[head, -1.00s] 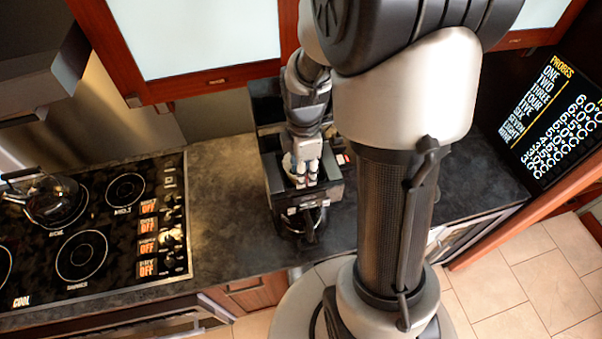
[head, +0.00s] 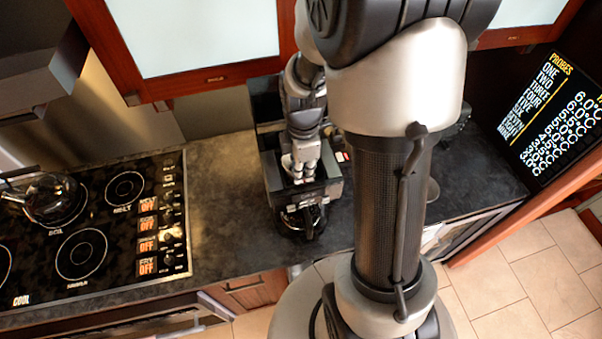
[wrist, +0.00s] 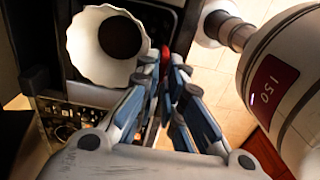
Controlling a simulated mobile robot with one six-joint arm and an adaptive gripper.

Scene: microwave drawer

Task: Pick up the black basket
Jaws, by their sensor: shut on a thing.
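In the wrist view a white fluted paper filter (wrist: 84,45) with a dark round centre sits at the upper left, against black parts. It appears to line the black basket, whose outline merges with the dark machine behind it. My gripper (wrist: 166,66) is just right of the filter, its fingertips drawn together on a small red part (wrist: 165,55) that looks like the basket's handle. The fingertips mostly hide that part. In the head view my gripper (head: 301,172) points down over the black coffee machine (head: 270,178), and the basket is hard to make out there.
A glass carafe (head: 300,224) stands at the front of the coffee machine. A black cooktop (head: 100,228) with a kettle (head: 50,198) is to the left. Bare dark counter (head: 220,200) lies between. A cabinet (head: 205,38) hangs overhead; a lit display (head: 556,118) is at the right.

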